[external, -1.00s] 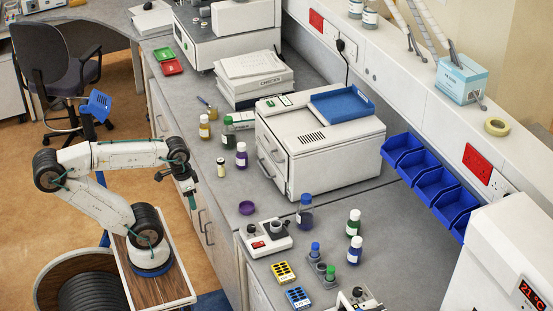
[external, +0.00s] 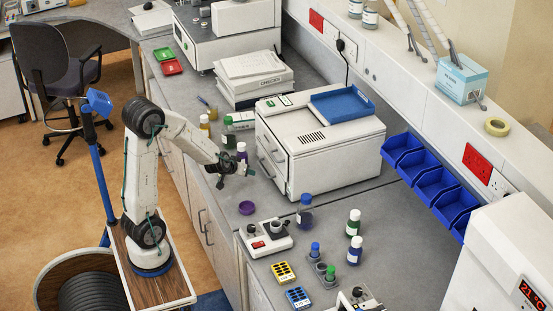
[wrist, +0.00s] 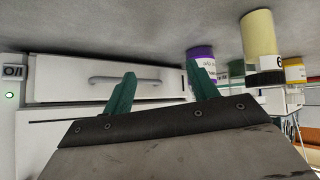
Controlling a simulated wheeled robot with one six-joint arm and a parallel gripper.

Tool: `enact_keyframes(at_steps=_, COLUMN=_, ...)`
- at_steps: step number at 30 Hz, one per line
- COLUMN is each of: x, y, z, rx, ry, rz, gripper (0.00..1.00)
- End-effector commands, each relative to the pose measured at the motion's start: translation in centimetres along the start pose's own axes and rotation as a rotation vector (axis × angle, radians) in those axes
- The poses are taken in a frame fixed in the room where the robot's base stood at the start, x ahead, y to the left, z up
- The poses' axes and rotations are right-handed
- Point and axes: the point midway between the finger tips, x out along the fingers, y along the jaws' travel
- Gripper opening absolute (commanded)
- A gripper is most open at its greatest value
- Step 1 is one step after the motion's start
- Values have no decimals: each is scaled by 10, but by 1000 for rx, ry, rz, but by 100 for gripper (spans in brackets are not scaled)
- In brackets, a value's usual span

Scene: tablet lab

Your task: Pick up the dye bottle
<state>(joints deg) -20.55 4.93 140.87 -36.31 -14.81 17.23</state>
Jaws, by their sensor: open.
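Several bottles stand on the grey bench, and I cannot tell for sure which is the dye bottle. In the wrist view, which looks upside down, this purple bottle (wrist: 200,54) shows just beyond the right finger. My gripper (wrist: 163,84) is open, its two green fingers apart with nothing between them. A small cream vial (wrist: 259,35) with a dark cap is to the right in the wrist view; my wrist hides it in the external view.
A white boxy instrument (external: 318,150) with a blue tray on top stands right of my gripper; its handle and front fill the wrist view's left. A purple dish (external: 247,208), a small device (external: 265,240) and a blue-capped flask (external: 305,213) are nearer the front. A green bottle (external: 229,130) stands behind.

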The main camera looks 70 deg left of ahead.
Motion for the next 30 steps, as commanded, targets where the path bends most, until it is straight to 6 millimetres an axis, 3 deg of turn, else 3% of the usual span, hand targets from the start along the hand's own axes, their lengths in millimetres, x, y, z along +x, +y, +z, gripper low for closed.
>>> enact_keyframes(at_steps=4, x=2, y=-25, z=-45, rx=-15, ry=227, rz=-126, gripper=58)
enact_keyframes(at_steps=9, x=-8, y=-40, z=-72, rx=-2, ry=361, rz=-203, gripper=58)
enact_keyframes(at_steps=30, x=58, y=-61, z=-106, rx=14, ry=377, rz=-210, gripper=58)
